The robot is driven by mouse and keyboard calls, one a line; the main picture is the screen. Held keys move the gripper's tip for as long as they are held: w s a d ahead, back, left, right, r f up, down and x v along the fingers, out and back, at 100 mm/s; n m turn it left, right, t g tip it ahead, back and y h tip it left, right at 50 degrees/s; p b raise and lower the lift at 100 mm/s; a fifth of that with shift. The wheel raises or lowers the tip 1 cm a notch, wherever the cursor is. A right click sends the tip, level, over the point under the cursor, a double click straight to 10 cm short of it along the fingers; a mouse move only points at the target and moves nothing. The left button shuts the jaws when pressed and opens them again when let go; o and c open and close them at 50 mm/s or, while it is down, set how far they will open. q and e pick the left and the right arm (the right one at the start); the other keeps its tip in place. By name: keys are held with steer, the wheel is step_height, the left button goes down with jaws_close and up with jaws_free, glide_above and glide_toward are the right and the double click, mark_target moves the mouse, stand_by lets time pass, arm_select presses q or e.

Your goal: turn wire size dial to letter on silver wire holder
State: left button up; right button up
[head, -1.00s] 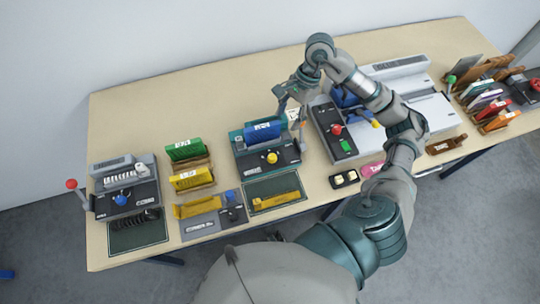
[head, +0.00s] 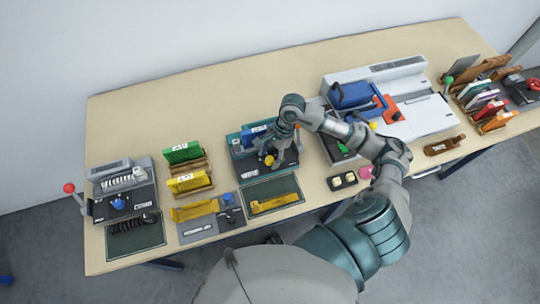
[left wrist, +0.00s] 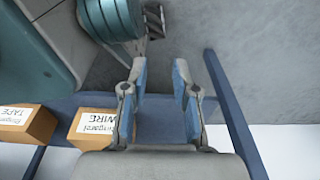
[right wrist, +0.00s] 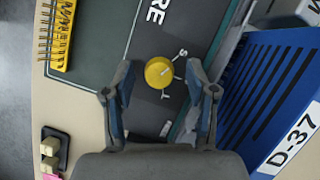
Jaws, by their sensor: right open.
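The yellow dial (right wrist: 158,72) is a round knob on a dark panel marked WIRE, with small letters beside it. It also shows in the head view (head: 270,160), partly behind my right gripper (head: 274,153). In the right wrist view my right gripper (right wrist: 158,88) is open, its fingers on either side of the dial; I cannot tell if they touch it. I cannot make out a letter on a silver wire holder. My left gripper (left wrist: 160,85) is open and empty below the table.
A blue D-37 block (right wrist: 275,95) stands close beside the dial. A grey machine with a blue dial (head: 118,203) is at the left, and a large white machine (head: 410,100) at the right. Boxes (left wrist: 100,125) lie on a shelf below. The table's back left is clear.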

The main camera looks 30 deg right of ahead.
steer(key=shift+d+f, duration=0.2)
steer(key=shift+d, duration=0.1)
steer(key=shift+a+r, duration=0.1)
steer(key=shift+a, duration=0.1)
jaws_close()
arm_select(q)
steer(key=shift+d, duration=0.15)
